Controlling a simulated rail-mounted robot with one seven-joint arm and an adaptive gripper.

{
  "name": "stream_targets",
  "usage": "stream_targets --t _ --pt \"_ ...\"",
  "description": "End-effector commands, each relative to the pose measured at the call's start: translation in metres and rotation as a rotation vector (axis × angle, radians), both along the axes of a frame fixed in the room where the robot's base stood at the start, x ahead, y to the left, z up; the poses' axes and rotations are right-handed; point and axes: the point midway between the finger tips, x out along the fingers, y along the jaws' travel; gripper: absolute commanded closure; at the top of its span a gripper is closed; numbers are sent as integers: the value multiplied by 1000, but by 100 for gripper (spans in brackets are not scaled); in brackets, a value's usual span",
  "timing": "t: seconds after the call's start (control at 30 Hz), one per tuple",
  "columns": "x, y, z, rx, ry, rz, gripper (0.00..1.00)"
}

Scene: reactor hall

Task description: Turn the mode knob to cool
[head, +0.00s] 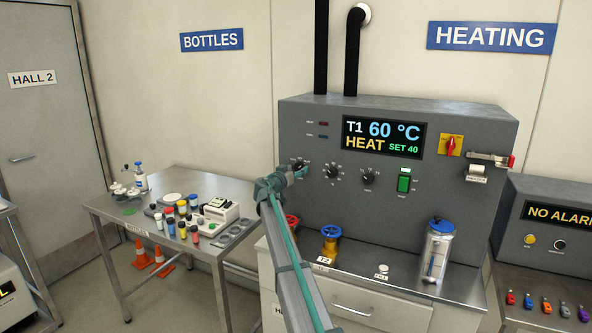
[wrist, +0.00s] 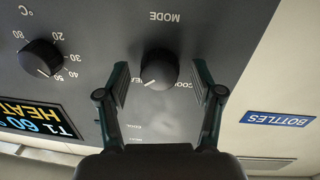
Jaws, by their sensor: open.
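The mode knob (wrist: 158,68) is round and black on the grey heating panel, under the printed word MODE in the upside-down wrist view. Its white pointer mark faces the lower left there, away from the partly covered COOL label (wrist: 183,85) on the right. My gripper (wrist: 162,84) is open, with one finger on each side of the knob and a gap showing on both sides. In the head view my gripper (head: 303,172) is at the panel's left and partly hides the knob (head: 297,165). The display (head: 383,137) reads T1 60 °C, HEAT, SET 40.
A temperature knob (wrist: 40,58) sits beside the mode knob, and another knob (head: 368,178) is farther right. A green switch (head: 404,181) and red-yellow switch (head: 451,145) are also on the panel.

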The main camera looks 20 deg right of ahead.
Motion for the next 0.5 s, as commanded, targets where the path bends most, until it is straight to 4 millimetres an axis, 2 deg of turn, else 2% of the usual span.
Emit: stream_targets --t 0.2,0.27,0.5 --pt "0 0 0 0 0 0 33" --pt "0 0 0 0 0 0 42" --pt "0 0 0 0 0 0 82"
